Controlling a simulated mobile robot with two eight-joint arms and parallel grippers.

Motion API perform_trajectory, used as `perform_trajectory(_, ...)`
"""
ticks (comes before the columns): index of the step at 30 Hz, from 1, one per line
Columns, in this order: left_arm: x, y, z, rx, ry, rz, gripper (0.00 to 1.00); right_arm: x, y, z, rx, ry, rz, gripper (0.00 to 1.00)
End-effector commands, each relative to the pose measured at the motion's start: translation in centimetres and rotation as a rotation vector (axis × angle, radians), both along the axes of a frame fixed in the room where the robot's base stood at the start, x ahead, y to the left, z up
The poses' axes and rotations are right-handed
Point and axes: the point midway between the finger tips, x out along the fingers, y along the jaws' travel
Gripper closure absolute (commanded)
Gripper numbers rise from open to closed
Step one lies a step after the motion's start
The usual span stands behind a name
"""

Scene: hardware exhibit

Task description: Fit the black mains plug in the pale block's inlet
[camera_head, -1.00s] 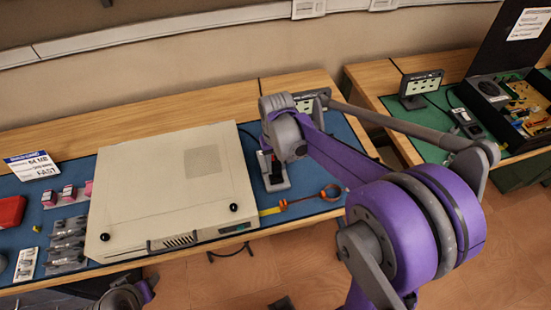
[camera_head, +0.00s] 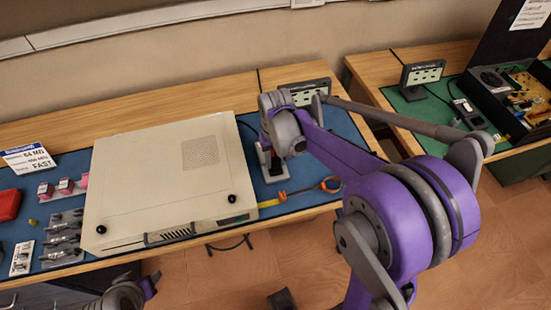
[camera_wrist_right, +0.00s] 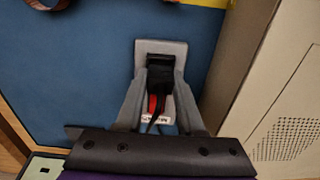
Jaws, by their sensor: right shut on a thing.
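The black mains plug (camera_wrist_right: 160,72) is between the fingers of my right gripper (camera_wrist_right: 160,88), which is shut on it, in the right wrist view. In the head view the pale block (camera_head: 278,174) shows on the blue mat under my right gripper (camera_head: 270,157), right of the computer case. My left gripper is out of view; only part of that arm shows at bottom left.
A beige computer case (camera_head: 165,180) stands close left of the block. A small sign panel (camera_head: 308,92) stands behind.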

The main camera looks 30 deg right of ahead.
Motion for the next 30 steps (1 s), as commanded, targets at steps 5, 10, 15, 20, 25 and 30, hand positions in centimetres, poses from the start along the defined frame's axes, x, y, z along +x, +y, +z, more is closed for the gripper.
perform_trajectory(5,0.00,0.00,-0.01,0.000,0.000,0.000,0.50,0.01,0.01,-0.02,0.000,0.000,0.000,0.94)
perform_trajectory(10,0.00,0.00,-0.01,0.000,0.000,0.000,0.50,0.01,0.01,-0.01,0.000,0.000,0.000,0.94)
perform_trajectory(15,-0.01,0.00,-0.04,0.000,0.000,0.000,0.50,0.00,0.01,-0.05,0.000,0.000,0.000,0.94)
perform_trajectory(20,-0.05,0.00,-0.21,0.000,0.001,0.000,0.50,-0.01,0.00,-0.25,0.000,0.000,0.000,0.94)
perform_trajectory(25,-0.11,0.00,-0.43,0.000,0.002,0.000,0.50,-0.01,0.00,-0.53,0.000,0.000,0.000,0.94)
perform_trajectory(30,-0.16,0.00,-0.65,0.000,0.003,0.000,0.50,-0.02,0.00,-0.79,0.000,0.000,0.000,0.94)
